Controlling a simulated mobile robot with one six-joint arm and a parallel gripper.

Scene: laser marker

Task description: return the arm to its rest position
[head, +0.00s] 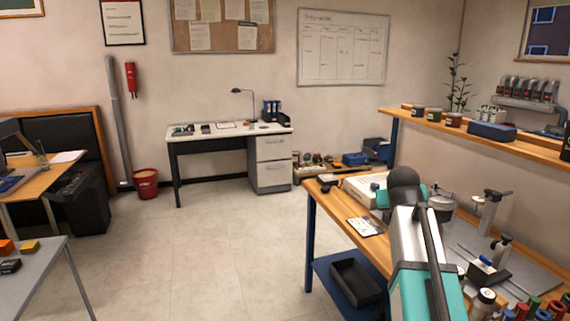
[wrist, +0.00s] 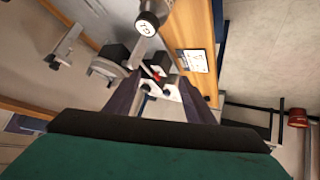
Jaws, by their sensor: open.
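My gripper (wrist: 160,88) shows in the wrist view with its two dark fingers apart. Small white, black and red parts (wrist: 157,90) appear beyond and between the fingertips; I cannot tell their distance, and nothing is visibly gripped. My teal and grey arm (head: 425,260) reaches over the wooden workbench (head: 330,219) at the right of the head view. My gripper cannot be made out there.
The bench holds a white card (head: 366,226), a pale box-shaped device (head: 358,188) and stands (head: 490,210) close to my arm. A shelf (head: 470,132) runs above the bench's back. A black bin (head: 356,282) sits below. Open floor (head: 220,250) lies left.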

